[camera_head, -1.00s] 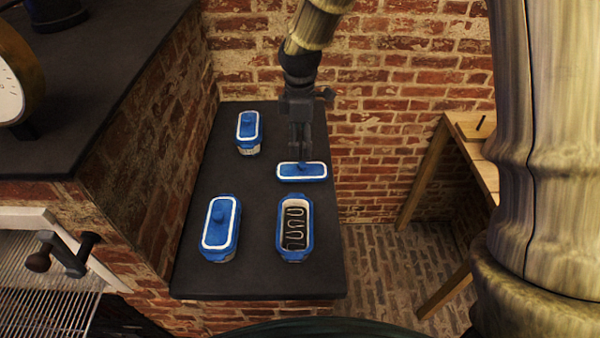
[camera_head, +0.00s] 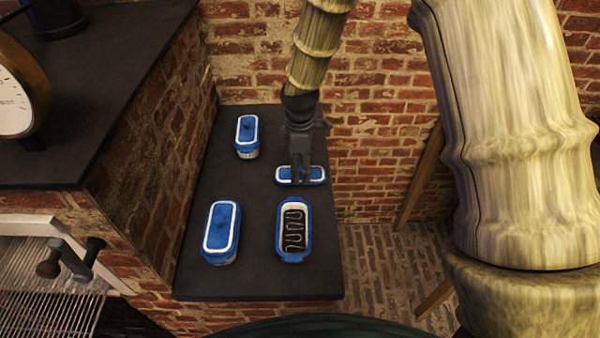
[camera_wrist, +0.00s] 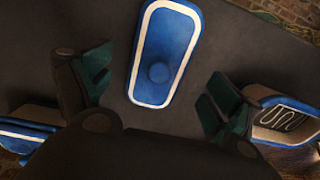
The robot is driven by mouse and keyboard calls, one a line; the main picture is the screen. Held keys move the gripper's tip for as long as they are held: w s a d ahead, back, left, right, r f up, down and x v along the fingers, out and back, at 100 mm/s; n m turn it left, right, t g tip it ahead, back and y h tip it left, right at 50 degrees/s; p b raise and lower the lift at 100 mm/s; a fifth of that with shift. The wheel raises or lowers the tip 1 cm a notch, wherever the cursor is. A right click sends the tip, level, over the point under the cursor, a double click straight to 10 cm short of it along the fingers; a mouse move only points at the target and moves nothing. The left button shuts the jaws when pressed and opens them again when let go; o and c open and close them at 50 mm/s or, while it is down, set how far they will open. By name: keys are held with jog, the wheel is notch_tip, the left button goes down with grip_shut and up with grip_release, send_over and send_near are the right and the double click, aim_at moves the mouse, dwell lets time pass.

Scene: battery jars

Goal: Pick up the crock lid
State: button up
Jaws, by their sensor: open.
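The loose crock lid (camera_head: 316,175) is blue with a white rim band and lies flat on the dark worktop, near its far right edge. In the wrist view the lid (camera_wrist: 170,35) shows with its round blue knob (camera_wrist: 159,72). My gripper (camera_head: 300,180) is over the lid and hides its middle in the head view. In the wrist view my gripper (camera_wrist: 156,92) is open and empty, its fingers on either side of the knob end and apart from the knob. The height left between fingertips and lid is hard to tell.
An open blue crock (camera_head: 294,258) with dark coiled contents stands in front of the lid. Two lidded crocks (camera_head: 221,230) (camera_head: 246,135) stand on the left. A brick wall (camera_head: 380,150) rises behind the worktop (camera_head: 265,275). Clear worktop lies between the crocks.

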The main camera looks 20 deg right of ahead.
jog(key=shift+d+f+p, duration=0.1)
jog(key=shift+f+p, duration=0.25)
jog(key=shift+f, duration=1.1)
jog(key=c, duration=1.2)
jog(key=shift+r, duration=0.1)
jog(key=shift+c, duration=0.2)
